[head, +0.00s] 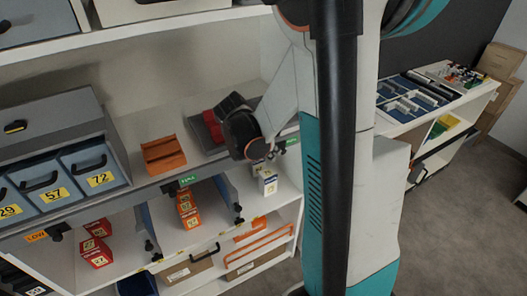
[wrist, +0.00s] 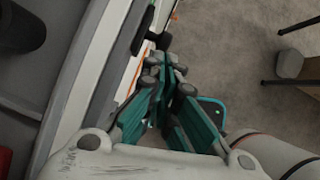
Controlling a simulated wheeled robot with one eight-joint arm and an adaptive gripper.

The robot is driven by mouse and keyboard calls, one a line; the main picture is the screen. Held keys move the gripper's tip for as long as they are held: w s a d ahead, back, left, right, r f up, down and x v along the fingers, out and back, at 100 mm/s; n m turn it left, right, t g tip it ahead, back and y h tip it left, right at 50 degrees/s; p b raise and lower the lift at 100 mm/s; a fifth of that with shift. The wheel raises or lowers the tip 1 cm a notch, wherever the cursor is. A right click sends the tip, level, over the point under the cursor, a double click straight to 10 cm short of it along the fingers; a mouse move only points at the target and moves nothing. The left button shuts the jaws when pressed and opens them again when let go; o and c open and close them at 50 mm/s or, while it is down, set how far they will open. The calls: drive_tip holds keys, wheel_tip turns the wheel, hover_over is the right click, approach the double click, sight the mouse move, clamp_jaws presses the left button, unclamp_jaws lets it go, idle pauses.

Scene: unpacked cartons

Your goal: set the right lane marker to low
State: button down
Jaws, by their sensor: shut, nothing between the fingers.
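Three lane markers sit along the front edge of the shelf in the head view. The right lane marker (head: 292,141) shows green; its wording is too small to read. The middle marker (head: 188,181) is green and seems to read FULL. The left marker (head: 36,237) is orange and reads LOW. In the wrist view my gripper (wrist: 168,78) has its teal fingers together, empty, beside the shelf edge and close to dark knobs (wrist: 160,40). In the head view my arm reaches the shelf near the right marker, but the fingers cannot be made out. Whether they touch the marker I cannot tell.
Below the edge are red boxes (head: 97,245), orange boxes (head: 187,205) and a white box (head: 267,180) in lanes. Numbered blue bins (head: 88,168) and an orange holder (head: 163,155) stand on the shelf above. Open floor (head: 450,215) lies to the right.

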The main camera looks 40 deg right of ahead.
drive_tip(key=shift+d+f, duration=0.15)
drive_tip(key=shift+d, duration=0.15)
drive_tip(key=s+d+b, duration=0.1)
drive_tip(key=d, duration=0.5)
drive_tip(key=shift+s, duration=0.25)
drive_tip(key=p, duration=0.3)
approach(281, 145)
drive_tip(key=s+a+r, duration=0.3)
drive_tip(key=s, duration=0.1)
drive_tip(key=shift+w+r, duration=0.3)
